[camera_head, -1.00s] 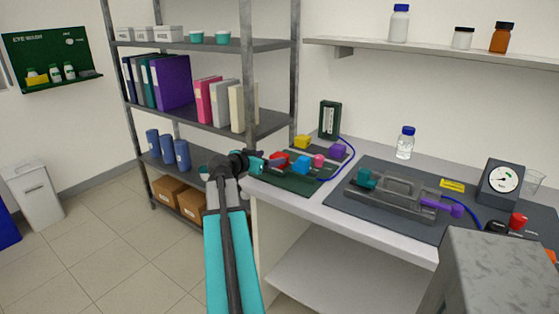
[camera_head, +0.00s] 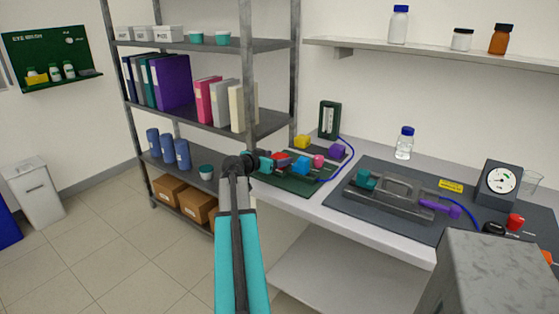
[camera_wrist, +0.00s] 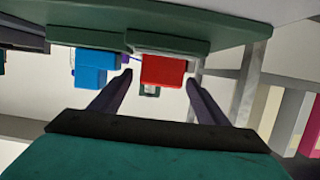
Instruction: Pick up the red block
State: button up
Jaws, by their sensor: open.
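The red block (camera_head: 281,157) sits on the dark green mat (camera_head: 292,184) at the left end of the bench, partly hidden by my gripper in the head view. In the wrist view, which is tilted upside down, the red block (camera_wrist: 163,70) shows near the middle, ahead of and between my two dark fingers. My gripper (camera_head: 272,162) is open and empty, at the mat's left side. In the wrist view the fingertips of my gripper (camera_wrist: 160,76) lie on either side of the red block. I cannot tell whether they touch it.
A blue block (camera_head: 301,165) is close to the right of the red block, with a pink piece (camera_head: 318,161) beyond it. Yellow (camera_head: 302,142) and purple (camera_head: 337,151) blocks stand behind. A blue tube runs along the mat. The metal shelf (camera_head: 232,120) stands close to the left.

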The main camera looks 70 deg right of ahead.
jog(key=shift+c, duration=0.2)
dwell(0.4)
jog(key=c, duration=1.2)
jog(key=shift+r, duration=0.15)
notch_tip(320, 180, up, 10)
jog(key=b, duration=0.1)
dwell(0.6)
